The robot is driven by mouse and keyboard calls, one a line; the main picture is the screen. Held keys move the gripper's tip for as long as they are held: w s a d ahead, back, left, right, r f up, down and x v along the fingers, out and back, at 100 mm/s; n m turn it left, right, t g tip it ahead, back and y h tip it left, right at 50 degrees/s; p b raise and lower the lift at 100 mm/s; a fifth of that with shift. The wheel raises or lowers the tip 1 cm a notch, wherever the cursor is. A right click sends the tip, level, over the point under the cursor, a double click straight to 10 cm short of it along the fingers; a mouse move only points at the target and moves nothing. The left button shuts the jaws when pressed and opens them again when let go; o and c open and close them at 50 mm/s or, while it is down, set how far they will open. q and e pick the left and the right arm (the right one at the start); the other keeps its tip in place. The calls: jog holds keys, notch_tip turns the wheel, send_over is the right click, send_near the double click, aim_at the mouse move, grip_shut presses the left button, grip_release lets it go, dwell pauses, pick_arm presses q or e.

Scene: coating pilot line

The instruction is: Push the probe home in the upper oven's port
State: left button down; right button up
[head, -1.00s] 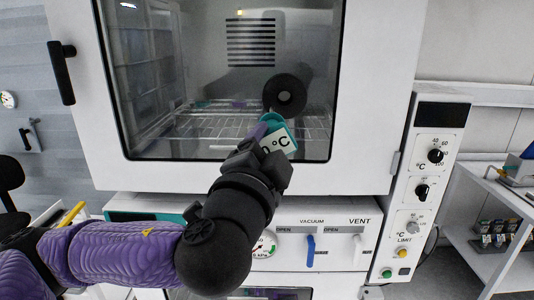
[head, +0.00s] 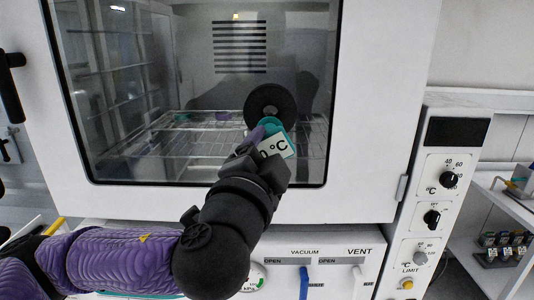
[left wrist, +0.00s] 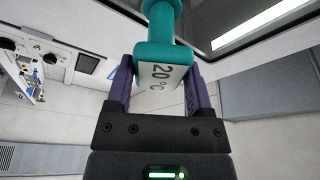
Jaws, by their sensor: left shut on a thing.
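The probe is teal with a white label reading "°C"; it shows in the head view (head: 270,126) and in the left wrist view (left wrist: 160,58). My left gripper (head: 262,143) is shut on it, with a purple finger on each side of the probe body in the left wrist view (left wrist: 160,80). The port (head: 271,104) is a thick black ring at the upper oven's (head: 365,150) glass door. The probe's far end overlaps the ring's lower edge in the head view. I cannot tell whether its tip is inside the port. My right gripper is out of view.
The control panel (head: 437,200) with knobs stands right of the oven. Below the door is a panel with vacuum and vent valves (head: 304,282). A black door handle (head: 10,85) sticks out at left. A white shelf (head: 500,270) with small items is at far right.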

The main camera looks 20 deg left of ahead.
pick_arm(q)
jog(key=shift+w+a, duration=0.25)
jog(key=shift+w, duration=0.7)
jog(key=shift+w+a, duration=0.3)
jog(key=shift+w, duration=0.65)
jog(key=shift+w+a, duration=0.25)
jog(key=shift+w, duration=0.7)
jog(key=shift+f+b, duration=0.1)
jog(key=shift+b, duration=0.2)
jog(key=shift+w+a, duration=0.3)
jog(key=shift+w, duration=0.7)
jog(key=shift+w+a, duration=0.25)
jog(key=shift+w, duration=0.7)
jog(key=shift+c, duration=1.4)
grip_release()
jog(key=shift+o, duration=1.4)
jog(key=shift+w, duration=0.15)
